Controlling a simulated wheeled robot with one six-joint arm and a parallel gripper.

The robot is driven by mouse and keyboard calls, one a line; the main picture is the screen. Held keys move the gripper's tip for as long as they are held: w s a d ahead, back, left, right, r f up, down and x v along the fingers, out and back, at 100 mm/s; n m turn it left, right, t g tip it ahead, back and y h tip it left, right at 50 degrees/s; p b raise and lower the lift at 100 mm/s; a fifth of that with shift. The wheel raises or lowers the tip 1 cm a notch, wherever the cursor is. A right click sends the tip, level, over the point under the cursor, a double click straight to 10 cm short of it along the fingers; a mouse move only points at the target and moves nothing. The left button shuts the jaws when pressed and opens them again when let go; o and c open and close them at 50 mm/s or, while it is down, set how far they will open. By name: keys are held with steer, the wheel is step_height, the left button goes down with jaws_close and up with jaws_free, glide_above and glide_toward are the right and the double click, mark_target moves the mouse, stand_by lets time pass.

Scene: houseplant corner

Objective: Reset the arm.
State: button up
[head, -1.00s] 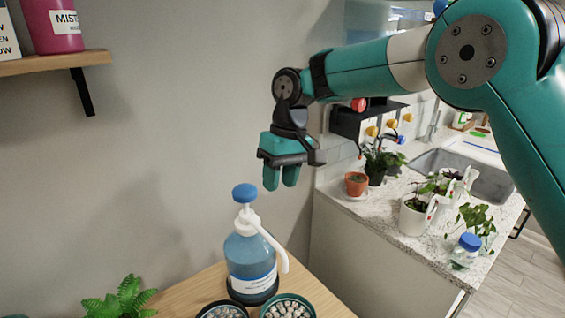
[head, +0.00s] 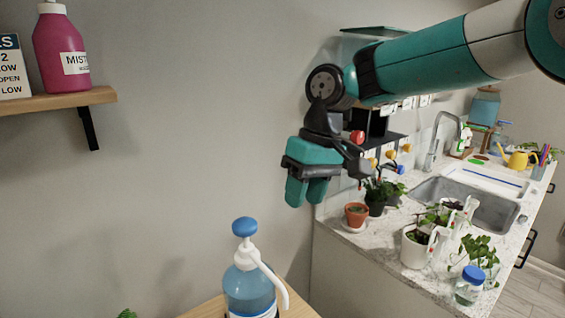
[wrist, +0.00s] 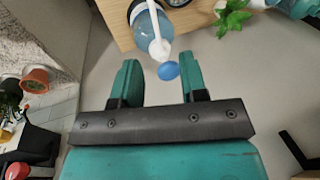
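My gripper (head: 307,192) hangs from the teal arm in the head view, fingers pointing down, above and to the right of a blue pump bottle. In the wrist view its two teal fingers (wrist: 158,82) stand apart with a clear gap and nothing between them, so it is open and empty. The blue bottle (head: 248,291) has a white pump and a blue knob and stands on a wooden table (head: 209,308). In the wrist view the bottle (wrist: 152,24) lies beyond the fingertips, with its knob near the gap. I cannot tell that anything touches it.
A shelf (head: 60,101) with a pink bottle (head: 62,48) is at upper left. A counter (head: 395,258) on the right holds potted plants, a blue-capped jar (head: 469,285) and a sink (head: 480,205). A black rack (head: 375,143) is behind my gripper.

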steer(key=s+d+f, duration=0.1)
steer(key=s+d, duration=0.2)
steer(key=s, duration=0.5)
steer(key=s+d+y, duration=0.1)
steer(key=s+d, duration=0.3)
steer(key=s, duration=0.4)
steer(key=s+d+f+t, duration=0.1)
steer(key=s+d, duration=0.3)
steer(key=s, duration=0.3)
steer(key=shift+s+f+m+y, duration=0.3)
steer(key=shift+s+f+y, duration=0.05)
steer(key=shift+s+y, duration=0.05)
